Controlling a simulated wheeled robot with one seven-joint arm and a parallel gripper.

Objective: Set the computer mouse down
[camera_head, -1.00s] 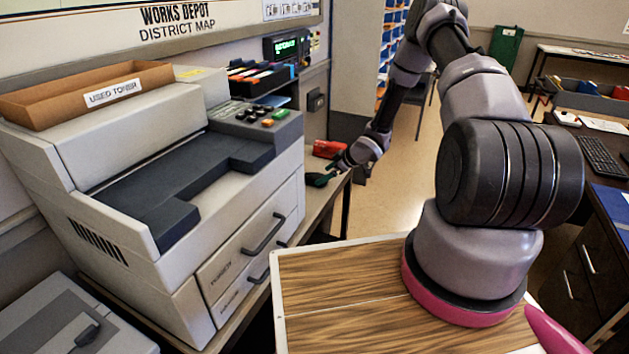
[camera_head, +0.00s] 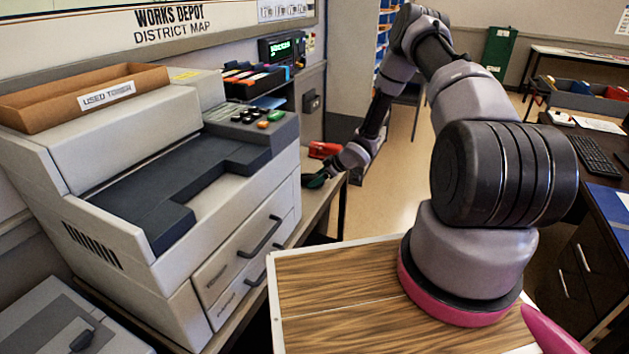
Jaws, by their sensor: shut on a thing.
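My gripper (camera_head: 326,175) is at the end of my outstretched arm, low over the side table (camera_head: 323,208) just right of the big printer. It is shut on a small dark, greenish thing (camera_head: 315,182), which I take to be the computer mouse. The mouse is small in view and partly covered by the gripper. I cannot tell whether its underside touches the table top.
A red object (camera_head: 322,149) lies on the table just behind my gripper. The large grey printer (camera_head: 160,190) stands close on the left, with a used toner tray (camera_head: 85,95) on top. A desk with a keyboard (camera_head: 595,158) is on the right.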

